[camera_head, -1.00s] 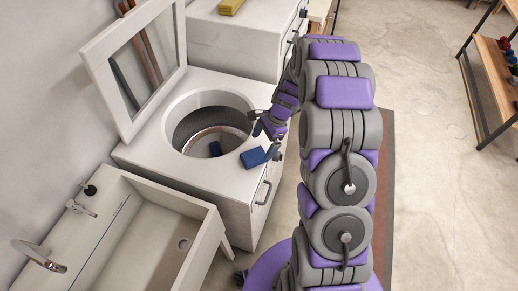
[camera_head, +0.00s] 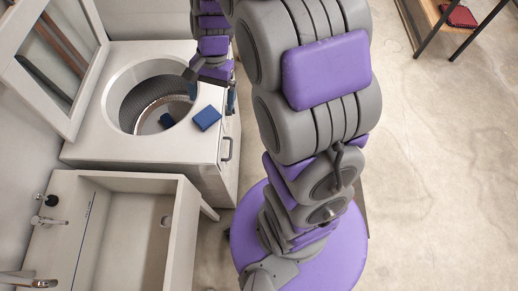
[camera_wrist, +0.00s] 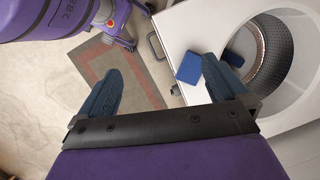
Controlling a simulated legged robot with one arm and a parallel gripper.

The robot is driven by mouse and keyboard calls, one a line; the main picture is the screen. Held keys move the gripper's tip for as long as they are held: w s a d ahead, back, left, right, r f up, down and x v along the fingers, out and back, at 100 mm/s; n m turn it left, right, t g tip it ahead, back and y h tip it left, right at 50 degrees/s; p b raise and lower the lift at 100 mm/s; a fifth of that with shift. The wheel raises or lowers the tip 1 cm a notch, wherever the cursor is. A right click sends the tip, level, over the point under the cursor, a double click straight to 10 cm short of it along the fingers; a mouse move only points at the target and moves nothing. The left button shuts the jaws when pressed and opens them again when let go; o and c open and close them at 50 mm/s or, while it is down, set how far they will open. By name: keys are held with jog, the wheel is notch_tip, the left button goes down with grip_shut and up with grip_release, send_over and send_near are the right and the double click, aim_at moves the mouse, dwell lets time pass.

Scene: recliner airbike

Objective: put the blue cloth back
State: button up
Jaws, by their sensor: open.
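A folded blue cloth (camera_head: 207,117) lies on the white washer's top, near its front edge, right of the round opening. It also shows in the wrist view (camera_wrist: 189,68), just left of the right finger. My gripper (camera_head: 210,80) is behind the first cloth in the head view. In the wrist view my gripper (camera_wrist: 160,88) has its blue fingers wide apart with nothing held between them.
The washer (camera_head: 152,151) has its lid (camera_head: 55,62) raised at the back left. A white sink (camera_head: 125,215) stands in front of it. A handle (camera_head: 226,149) projects from the washer's side. Open concrete floor lies to the right, with a shelf (camera_head: 470,15) at the far right.

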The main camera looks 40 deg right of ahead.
jog(key=s+r+n+h, duration=0.1)
jog(key=s+r+n, duration=0.2)
jog(key=s, duration=0.9)
jog(key=s+r+n+h, duration=0.2)
jog(key=s+n, duration=0.4)
jog(key=s, duration=0.5)
jog(key=shift+s+a+r+n, duration=0.4)
jog(key=shift+r, duration=0.5)
jog(key=shift+f+b, duration=1.1)
jog(key=shift+f, duration=0.05)
